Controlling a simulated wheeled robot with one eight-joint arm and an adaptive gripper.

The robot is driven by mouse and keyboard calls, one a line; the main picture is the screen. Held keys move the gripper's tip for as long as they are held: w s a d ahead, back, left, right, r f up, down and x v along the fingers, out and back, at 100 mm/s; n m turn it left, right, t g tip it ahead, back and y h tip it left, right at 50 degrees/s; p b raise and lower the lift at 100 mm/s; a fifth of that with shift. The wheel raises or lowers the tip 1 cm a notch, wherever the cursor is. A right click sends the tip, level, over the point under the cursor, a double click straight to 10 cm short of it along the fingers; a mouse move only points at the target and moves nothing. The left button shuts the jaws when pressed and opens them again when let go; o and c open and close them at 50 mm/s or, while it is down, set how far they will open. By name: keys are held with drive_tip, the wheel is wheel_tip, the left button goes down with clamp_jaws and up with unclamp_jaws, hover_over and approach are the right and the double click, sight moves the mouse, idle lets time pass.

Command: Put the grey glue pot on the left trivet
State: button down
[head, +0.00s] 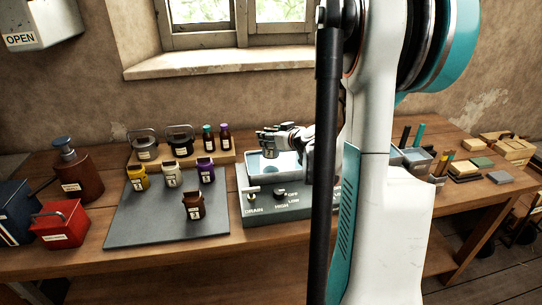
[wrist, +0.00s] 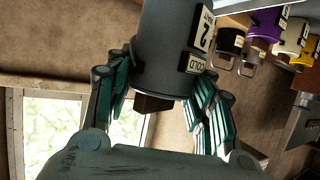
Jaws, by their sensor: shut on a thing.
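The grey glue pot (wrist: 165,45) is between my gripper's fingers in the wrist view. It is a grey cylinder with a brown knob-like part and pale labels, one with a 2 and one reading COLD. My gripper (wrist: 166,88) is shut on it, with a finger on each side. In the head view my gripper (head: 270,142) is over the basin of the grey bath unit (head: 262,207). The pot is small and hard to make out there. I cannot tell which thing is the left trivet.
Yellow (head: 138,178), white (head: 173,175), purple (head: 206,171) and brown (head: 193,205) jars stand on a dark mat (head: 135,229). A red box (head: 60,225) is at left. My arm hides the bench's middle right.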

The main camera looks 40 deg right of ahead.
sight(275, 150)
drive_tip(key=shift+f+b, duration=0.9)
drive_tip(key=shift+f, duration=1.95)
drive_tip(key=shift+f, duration=0.15)
drive_tip(key=c, duration=0.7)
unclamp_jaws()
drive_tip(key=shift+c, duration=0.2)
drive_tip(key=shift+s+r, duration=0.1)
drive_tip(key=shift+r, duration=0.15)
drive_tip(key=p+v, duration=0.3)
drive_tip(key=v, duration=0.9)
drive_tip(key=shift+f, duration=0.15)
